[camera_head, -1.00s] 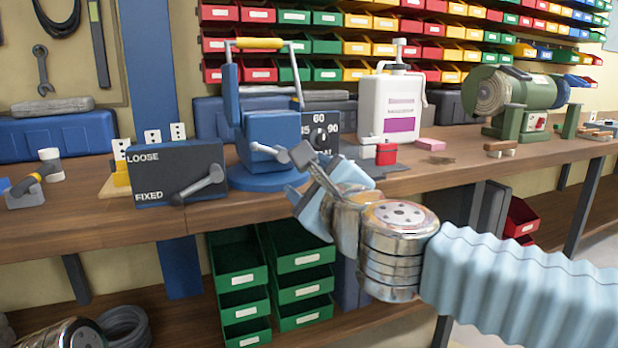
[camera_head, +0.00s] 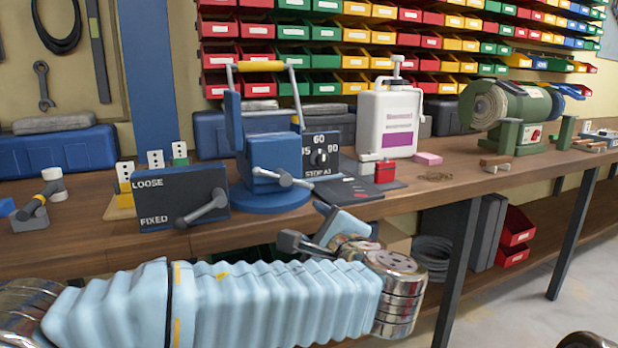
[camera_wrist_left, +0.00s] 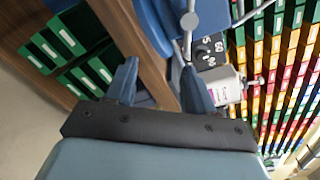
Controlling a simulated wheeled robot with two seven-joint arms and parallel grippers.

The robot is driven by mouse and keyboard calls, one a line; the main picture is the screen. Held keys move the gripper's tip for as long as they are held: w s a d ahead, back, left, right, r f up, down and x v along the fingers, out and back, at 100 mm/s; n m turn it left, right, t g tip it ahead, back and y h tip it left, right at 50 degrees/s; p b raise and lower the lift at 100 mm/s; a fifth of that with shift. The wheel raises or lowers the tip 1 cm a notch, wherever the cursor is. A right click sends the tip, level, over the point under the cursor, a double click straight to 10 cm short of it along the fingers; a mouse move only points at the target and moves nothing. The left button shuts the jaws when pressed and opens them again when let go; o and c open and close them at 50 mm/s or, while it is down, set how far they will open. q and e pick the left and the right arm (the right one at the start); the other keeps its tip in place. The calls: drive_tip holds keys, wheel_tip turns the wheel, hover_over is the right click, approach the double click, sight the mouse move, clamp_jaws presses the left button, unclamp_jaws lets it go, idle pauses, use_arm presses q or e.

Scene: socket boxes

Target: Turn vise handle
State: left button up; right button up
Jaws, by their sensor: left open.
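The blue vise (camera_head: 272,160) stands on a round blue base on the bench. Its grey bar handle (camera_head: 285,180) sticks out at the front, slightly tilted. It also shows at the top of the left wrist view (camera_wrist_left: 189,22). My left gripper (camera_head: 306,225) is in front of and below the handle, near the bench edge, apart from it. In the left wrist view its two blue fingers (camera_wrist_left: 162,88) are spread with nothing between them.
A dark panel marked LOOSE and FIXED (camera_head: 165,192) with a grey lever stands left of the vise. A dial box (camera_head: 320,150), white canister (camera_head: 388,122) and small red block (camera_head: 385,172) are to the right. The wooden bench front edge (camera_head: 430,200) lies close to my gripper.

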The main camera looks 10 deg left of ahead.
use_arm(q)
approach(287, 181)
drive_tip(key=shift+n+t+y, duration=0.4)
drive_tip(key=x, duration=0.7)
drive_tip(key=f+p+x, duration=0.1)
drive_tip(key=x, duration=0.3)
drive_tip(key=shift+w, duration=0.1)
use_arm(e)
drive_tip(key=s, duration=0.2)
drive_tip(key=shift+s+a+r+n+g, duration=0.1)
drive_tip(key=shift+s+a+n+g, duration=0.05)
drive_tip(key=shift+s+n+g, duration=0.2)
